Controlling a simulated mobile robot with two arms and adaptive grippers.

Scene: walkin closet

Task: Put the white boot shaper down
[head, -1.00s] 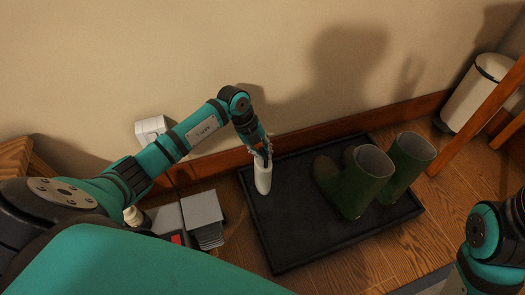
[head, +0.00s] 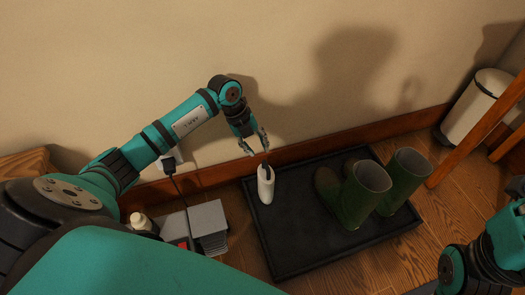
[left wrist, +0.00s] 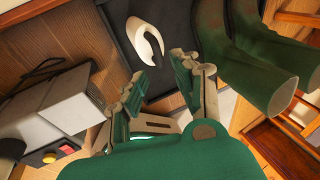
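The white boot shaper (head: 265,185) stands on the left part of the black tray (head: 290,255), near its back left corner. It also shows in the left wrist view (left wrist: 148,42), apart from my fingers. My left gripper (head: 256,143) is open and empty, just above the shaper's top. In the left wrist view the two fingers of my left gripper (left wrist: 158,88) are spread with a gap between them. My right arm shows at the lower right of the head view, but its gripper fingers cannot be made out.
Green boots (head: 362,193) stand on the tray's right side. Grey boxes (head: 207,220) and a small bottle (head: 141,221) are left of the tray. A wall runs behind. A white bin (head: 478,108) and wooden legs (head: 484,125) are at right. The tray's front middle is clear.

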